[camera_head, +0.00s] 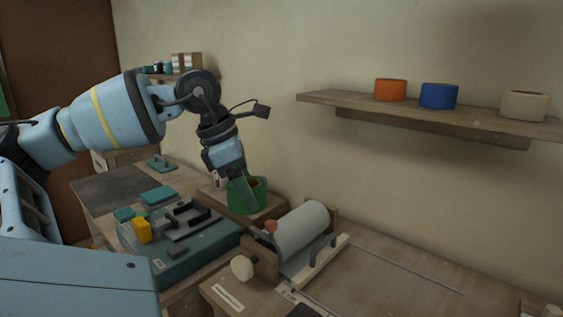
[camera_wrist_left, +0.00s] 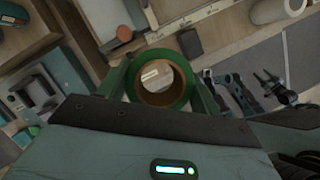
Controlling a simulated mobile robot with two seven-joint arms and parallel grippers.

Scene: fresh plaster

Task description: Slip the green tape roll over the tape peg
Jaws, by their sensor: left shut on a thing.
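The green tape roll (camera_head: 246,208) is a short, thick ring with a brown inner core. My left gripper (camera_head: 240,186) is shut on it, with its fingers against the ring. In the left wrist view the roll (camera_wrist_left: 163,54) sits between the two green-looking fingers, and a pale surface shows through its hole. In the head view the roll appears over or near a low wooden block by the wall; I cannot tell whether it touches. I cannot pick out the tape peg with certainty. My right gripper is not in view.
A white roll in a wooden holder (camera_head: 303,226) stands right of the green roll. A teal case (camera_head: 180,262) with black and yellow parts lies left. The bench at right is mostly clear.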

